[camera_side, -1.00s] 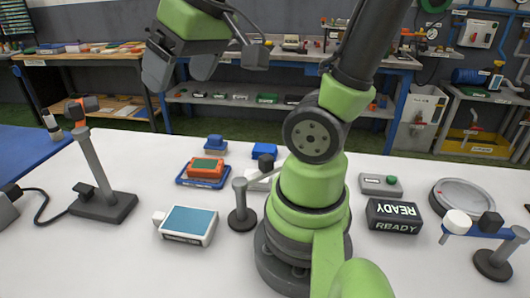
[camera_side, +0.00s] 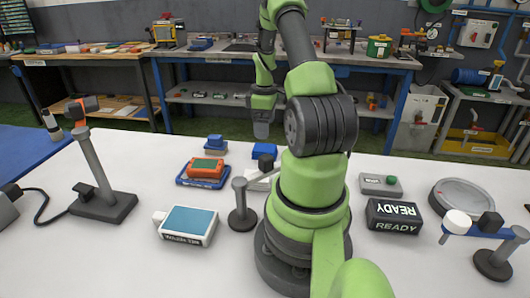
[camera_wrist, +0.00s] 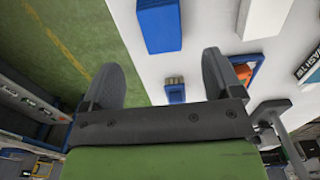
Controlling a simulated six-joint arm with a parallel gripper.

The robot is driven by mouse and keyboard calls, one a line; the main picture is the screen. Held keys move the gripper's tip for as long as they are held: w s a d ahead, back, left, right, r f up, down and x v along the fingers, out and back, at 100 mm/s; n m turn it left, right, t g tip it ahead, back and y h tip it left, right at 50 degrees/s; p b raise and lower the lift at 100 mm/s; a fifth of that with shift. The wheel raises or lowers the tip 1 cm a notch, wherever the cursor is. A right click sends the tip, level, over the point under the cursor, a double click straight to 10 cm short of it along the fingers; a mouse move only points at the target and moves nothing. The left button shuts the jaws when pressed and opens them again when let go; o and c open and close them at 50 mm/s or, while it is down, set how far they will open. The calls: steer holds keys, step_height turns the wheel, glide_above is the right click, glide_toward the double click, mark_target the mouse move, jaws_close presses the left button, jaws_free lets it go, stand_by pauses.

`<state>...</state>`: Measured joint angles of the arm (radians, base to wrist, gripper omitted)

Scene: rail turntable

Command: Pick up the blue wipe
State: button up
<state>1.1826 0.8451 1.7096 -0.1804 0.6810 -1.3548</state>
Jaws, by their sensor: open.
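The blue wipe (camera_side: 264,151), a plain blue block, lies near the far edge of the white table. In the wrist view it is the blue block (camera_wrist: 160,27) at the top, ahead of the fingers. My gripper (camera_side: 262,132) hangs fingers-down above and beyond the wipe in the side view, apart from it. In the wrist view my gripper (camera_wrist: 160,76) has its two fingers spread wide with nothing between them held.
A blue item on a grey base (camera_side: 215,144) stands left of the wipe. A blue tray (camera_side: 182,181) holds an orange device. A post (camera_side: 241,205), a teal-topped scale (camera_side: 188,224) and a READY box (camera_side: 393,215) stand nearer. The table's far edge is close.

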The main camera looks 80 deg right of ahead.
mark_target(263, 148)
steer(key=f, duration=0.8)
steer(key=shift+w+a, duration=0.15)
steer(key=shift+w, duration=0.05)
steer(key=shift+c, duration=0.4)
steer(key=c, duration=0.9)
